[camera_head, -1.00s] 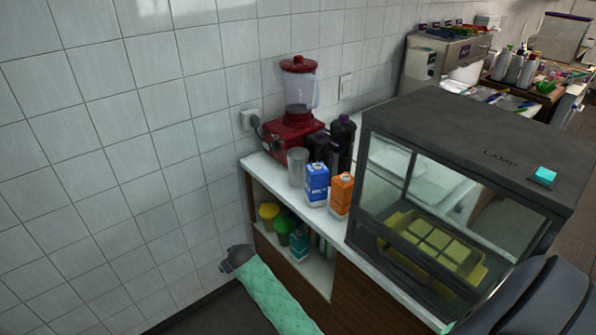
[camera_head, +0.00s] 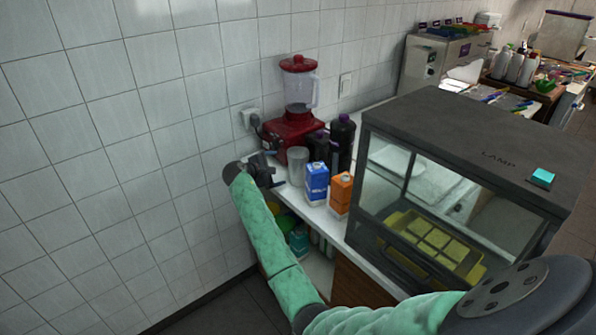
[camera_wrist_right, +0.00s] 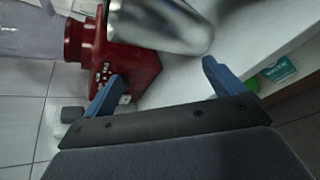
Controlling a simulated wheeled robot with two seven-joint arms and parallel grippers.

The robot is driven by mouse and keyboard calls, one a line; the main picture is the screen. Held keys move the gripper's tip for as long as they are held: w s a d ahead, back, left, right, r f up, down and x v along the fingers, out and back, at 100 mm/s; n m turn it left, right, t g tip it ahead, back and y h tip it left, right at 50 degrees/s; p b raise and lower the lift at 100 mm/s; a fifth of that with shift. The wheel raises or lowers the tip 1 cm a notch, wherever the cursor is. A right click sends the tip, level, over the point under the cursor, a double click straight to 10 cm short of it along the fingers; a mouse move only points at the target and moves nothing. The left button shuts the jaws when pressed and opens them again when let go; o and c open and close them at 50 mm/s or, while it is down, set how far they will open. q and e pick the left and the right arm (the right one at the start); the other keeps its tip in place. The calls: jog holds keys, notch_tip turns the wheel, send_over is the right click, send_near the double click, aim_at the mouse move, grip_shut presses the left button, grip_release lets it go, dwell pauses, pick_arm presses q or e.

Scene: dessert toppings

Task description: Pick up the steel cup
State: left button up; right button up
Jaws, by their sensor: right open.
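The steel cup (camera_head: 298,166) stands upright on the white counter, in front of the red blender and left of the blue carton. My right gripper (camera_head: 277,170) is at the counter's left end, just left of the cup, with its arm reaching up from the lower right. In the right wrist view the cup (camera_wrist_right: 160,22) shows as a shiny rounded metal body at the top, beyond the fingertips. The blue fingers of the right gripper (camera_wrist_right: 163,75) are spread apart with nothing between them. My left gripper is not in view.
The red blender (camera_head: 292,135) stands behind the cup. A blue carton (camera_head: 316,183), an orange carton (camera_head: 341,192) and dark bottles (camera_head: 343,140) crowd its right side. The dark lamp cabinet (camera_head: 480,150) stands farther right. The tiled wall (camera_head: 120,120) is close on the left.

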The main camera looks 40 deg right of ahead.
aim_at(291, 167)
jog(key=s+n+g+h, duration=0.1)
jog(key=n, duration=0.1)
jog(key=s+d+r+n+g, duration=0.1)
jog(key=n, duration=0.1)
jog(key=shift+s+d+r+n+h, duration=0.2)
jog(key=shift+s+n+h, duration=0.1)
jog(key=shift+s+h, duration=0.1)
jog(key=n, duration=0.3)
jog(key=shift+s+g, duration=0.3)
jog(key=shift+p+x, duration=0.65)
jog(key=shift+x, duration=0.85)
jog(key=p+x, duration=0.1)
jog(key=x, duration=0.1)
jog(key=w+p+x, duration=0.1)
jog(key=shift+d, duration=0.35)
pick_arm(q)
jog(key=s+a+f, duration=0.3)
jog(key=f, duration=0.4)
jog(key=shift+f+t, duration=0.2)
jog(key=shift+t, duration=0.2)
pick_arm(e)
jog(key=shift+d+f, duration=0.3)
jog(key=shift+d, duration=0.2)
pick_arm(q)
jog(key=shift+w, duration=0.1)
pick_arm(e)
jog(key=c, duration=1.4)
